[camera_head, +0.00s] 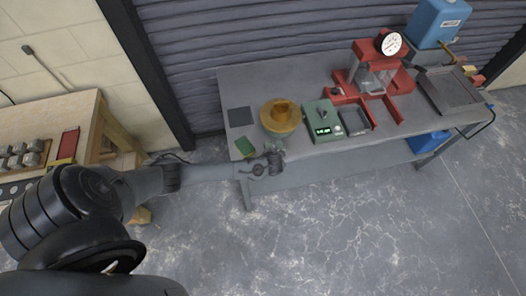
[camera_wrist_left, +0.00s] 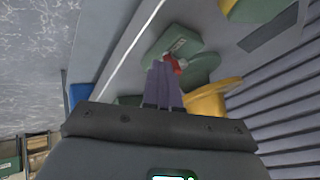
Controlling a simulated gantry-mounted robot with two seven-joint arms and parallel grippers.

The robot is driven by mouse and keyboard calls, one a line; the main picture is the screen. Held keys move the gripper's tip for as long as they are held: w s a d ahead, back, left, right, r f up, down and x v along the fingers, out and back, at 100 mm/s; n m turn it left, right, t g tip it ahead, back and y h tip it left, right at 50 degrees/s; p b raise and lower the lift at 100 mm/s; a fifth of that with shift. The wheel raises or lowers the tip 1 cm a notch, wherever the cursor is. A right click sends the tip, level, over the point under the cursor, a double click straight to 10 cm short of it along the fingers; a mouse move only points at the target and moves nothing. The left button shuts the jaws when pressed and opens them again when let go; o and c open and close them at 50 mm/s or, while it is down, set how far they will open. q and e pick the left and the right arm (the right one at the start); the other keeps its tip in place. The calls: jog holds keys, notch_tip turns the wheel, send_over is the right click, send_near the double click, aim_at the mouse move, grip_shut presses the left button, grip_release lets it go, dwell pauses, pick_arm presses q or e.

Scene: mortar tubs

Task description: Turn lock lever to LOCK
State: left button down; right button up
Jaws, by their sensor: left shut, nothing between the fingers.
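A mixer with a yellow bowl (camera_head: 280,116) stands near the front left of the grey workbench (camera_head: 240,85). Its bowl also shows in the left wrist view (camera_wrist_left: 213,100), beside green body parts (camera_wrist_left: 165,42). A small red lever (camera_wrist_left: 176,64) with a pale label beside it sits on the green body. My left gripper (camera_head: 276,158) is at the bench's front edge, by the mixer. In the left wrist view its fingers (camera_wrist_left: 160,66) are together and empty, with the tips close beside the red lever. I cannot tell whether they touch it. My right gripper is out of view.
A green box with a lit display (camera_head: 323,120) and a dark tray (camera_head: 356,120) stand right of the mixer. A red press with a dial (camera_head: 390,44) and a blue tank (camera_head: 437,22) are farther right. A wooden bench (camera_head: 85,110) is at left. The floor in front is clear.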

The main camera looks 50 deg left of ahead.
pick_arm(q)
jog(key=shift+s+a+m, duration=0.15)
jog(key=shift+a+m, duration=0.05)
jog(key=shift+m, duration=0.1)
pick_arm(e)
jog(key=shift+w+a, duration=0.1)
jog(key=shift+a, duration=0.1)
